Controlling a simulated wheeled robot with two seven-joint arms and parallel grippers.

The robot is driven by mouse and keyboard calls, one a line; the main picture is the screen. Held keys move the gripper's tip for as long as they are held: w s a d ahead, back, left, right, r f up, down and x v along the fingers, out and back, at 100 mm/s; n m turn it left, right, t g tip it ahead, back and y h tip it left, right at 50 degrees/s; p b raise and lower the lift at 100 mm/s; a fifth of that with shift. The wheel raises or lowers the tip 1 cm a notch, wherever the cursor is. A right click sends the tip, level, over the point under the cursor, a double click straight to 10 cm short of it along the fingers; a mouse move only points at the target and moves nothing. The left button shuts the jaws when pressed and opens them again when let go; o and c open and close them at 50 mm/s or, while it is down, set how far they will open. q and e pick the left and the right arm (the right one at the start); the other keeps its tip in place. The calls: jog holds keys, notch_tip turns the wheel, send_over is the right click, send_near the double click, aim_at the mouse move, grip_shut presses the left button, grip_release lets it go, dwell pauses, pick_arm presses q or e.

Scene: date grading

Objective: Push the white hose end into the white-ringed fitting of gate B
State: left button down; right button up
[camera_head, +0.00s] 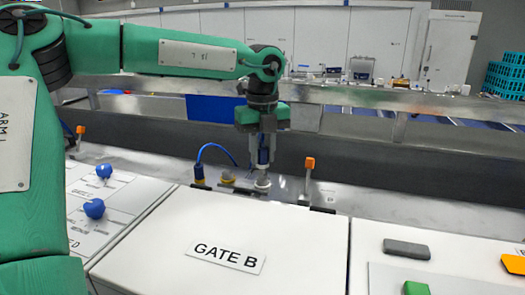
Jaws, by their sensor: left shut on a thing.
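My left gripper (263,160) points straight down behind the gate B box (285,230). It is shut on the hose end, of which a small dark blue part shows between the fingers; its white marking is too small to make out. The white-ringed fitting (262,185) is directly below the fingers on the metal ledge. Whether the hose end touches or enters it cannot be told from here. A blue hose (213,147) arches from a yellow-ringed fitting (199,180) on the left towards the gripper. My right gripper is not in view.
Another yellowish fitting (228,178) sits between the two. An orange-topped lever (309,165) stands close to the right of the gripper, another (80,130) far left. Blue knobs (94,208) lie on the left panel. A grey block (406,249) lies at right.

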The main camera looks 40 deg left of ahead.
pick_arm(q)
jog(key=shift+f+b, duration=0.2)
jog(key=shift+b, duration=0.45)
dwell(1.2)
jog(key=shift+f+b, duration=1.25)
jog(key=shift+f, duration=0.05)
dwell(0.9)
jog(key=c, duration=1.8)
grip_release()
jog(key=shift+c, duration=0.2)
jog(key=o, duration=1.1)
jog(key=shift+r, duration=0.2)
